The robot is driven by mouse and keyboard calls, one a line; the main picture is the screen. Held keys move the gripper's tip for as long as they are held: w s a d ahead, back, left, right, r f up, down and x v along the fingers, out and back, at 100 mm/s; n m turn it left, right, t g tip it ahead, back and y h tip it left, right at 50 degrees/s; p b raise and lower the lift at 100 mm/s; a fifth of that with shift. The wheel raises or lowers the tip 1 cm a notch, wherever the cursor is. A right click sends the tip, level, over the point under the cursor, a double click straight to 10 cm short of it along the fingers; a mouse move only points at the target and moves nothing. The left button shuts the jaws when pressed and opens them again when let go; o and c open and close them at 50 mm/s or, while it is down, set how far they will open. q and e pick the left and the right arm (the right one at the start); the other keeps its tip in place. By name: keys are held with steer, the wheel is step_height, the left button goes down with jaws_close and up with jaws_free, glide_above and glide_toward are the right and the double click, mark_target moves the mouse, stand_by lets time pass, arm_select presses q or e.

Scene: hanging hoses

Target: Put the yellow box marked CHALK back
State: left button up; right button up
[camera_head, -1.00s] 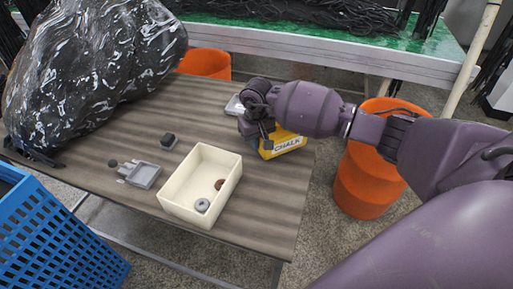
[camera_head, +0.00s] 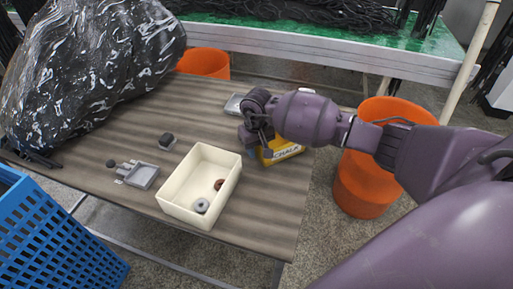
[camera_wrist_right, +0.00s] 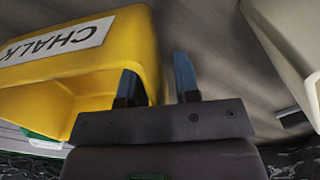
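The yellow box marked CHALK (camera_head: 286,153) sits on the right part of the brown table (camera_head: 275,205), partly hidden by my right arm. In the right wrist view the box (camera_wrist_right: 100,72) is hollow, its white label upside down. My right gripper (camera_head: 257,142) is at the left side of the box in the head view. In the wrist view its two blue-tipped fingers (camera_wrist_right: 158,78) are apart; one overlaps the box's wall and the other stands outside it, with a gap. I cannot tell whether they touch the wall. My left gripper is out of view.
A cream tray (camera_head: 170,200) holds a grey ring and a reddish-brown piece. A wrapped black bundle (camera_head: 90,70) fills the left. An orange bin (camera_head: 362,185) stands to the right.

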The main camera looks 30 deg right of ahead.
steer(key=shift+r, duration=0.2)
step_height(320, 180, up, 11)
steer(key=shift+f+p, duration=0.15)
steer(key=shift+p, duration=0.5)
steer(key=shift+r, duration=0.65)
steer(key=shift+f, duration=0.1)
